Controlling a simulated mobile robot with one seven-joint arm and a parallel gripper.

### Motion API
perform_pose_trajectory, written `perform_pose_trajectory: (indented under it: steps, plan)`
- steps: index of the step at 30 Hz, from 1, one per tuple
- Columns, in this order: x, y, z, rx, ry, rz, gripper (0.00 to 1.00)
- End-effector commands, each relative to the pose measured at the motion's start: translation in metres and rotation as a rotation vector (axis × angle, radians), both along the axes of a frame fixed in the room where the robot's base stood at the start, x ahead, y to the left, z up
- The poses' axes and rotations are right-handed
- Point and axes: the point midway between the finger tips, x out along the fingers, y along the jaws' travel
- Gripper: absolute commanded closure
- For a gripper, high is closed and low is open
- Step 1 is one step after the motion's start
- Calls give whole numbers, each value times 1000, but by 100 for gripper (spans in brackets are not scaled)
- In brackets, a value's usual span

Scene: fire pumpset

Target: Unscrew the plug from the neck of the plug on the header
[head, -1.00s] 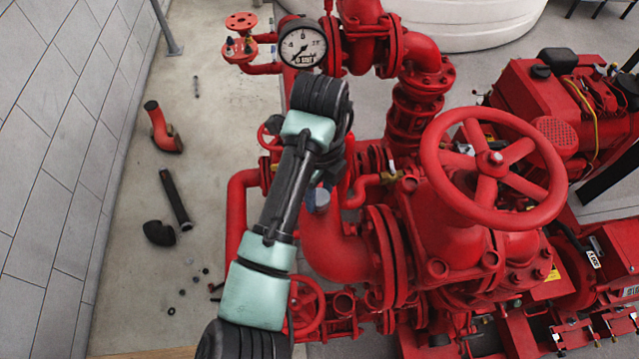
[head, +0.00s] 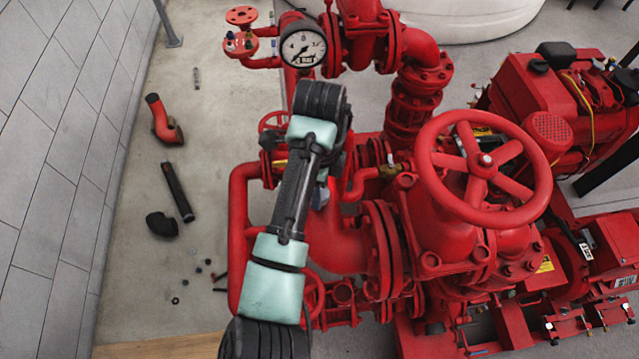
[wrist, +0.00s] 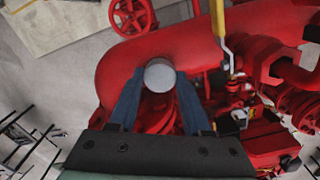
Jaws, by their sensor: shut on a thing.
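The plug (wrist: 160,73) is a round, light-grey cap in the middle of the wrist view. It sits at the thick red header pipe (wrist: 120,68), and its neck is hidden beneath it. My gripper (wrist: 160,84) has its two blue fingers on either side of the plug, shut on it. In the head view my dark and pale-green arm reaches over the red pipework, and the gripper is mostly hidden behind it. A small grey-blue patch shows by the arm above the header elbow (head: 340,240); I cannot tell plug from fingers there.
A yellow-handled valve lever (wrist: 218,25) stands close right of the plug. A large red handwheel (head: 484,160) is right of my arm. A pressure gauge (head: 302,47) is beyond it. Loose pipe pieces (head: 177,190) lie on the floor at left.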

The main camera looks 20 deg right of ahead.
Motion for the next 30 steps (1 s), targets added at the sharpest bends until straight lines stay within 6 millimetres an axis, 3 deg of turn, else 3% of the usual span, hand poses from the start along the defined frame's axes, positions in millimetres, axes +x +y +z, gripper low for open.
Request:
perform_pose_trajectory:
  steps: [4, 12, 25, 30]
  plan:
    - [-1, 0, 3, 0, 1, 52, 100]
    - [-1, -1, 3, 0, 3, 351, 100]
    - [0, 0, 2, 0, 1, 426, 100]
    - [-1, -1, 5, 0, 3, 627, 100]
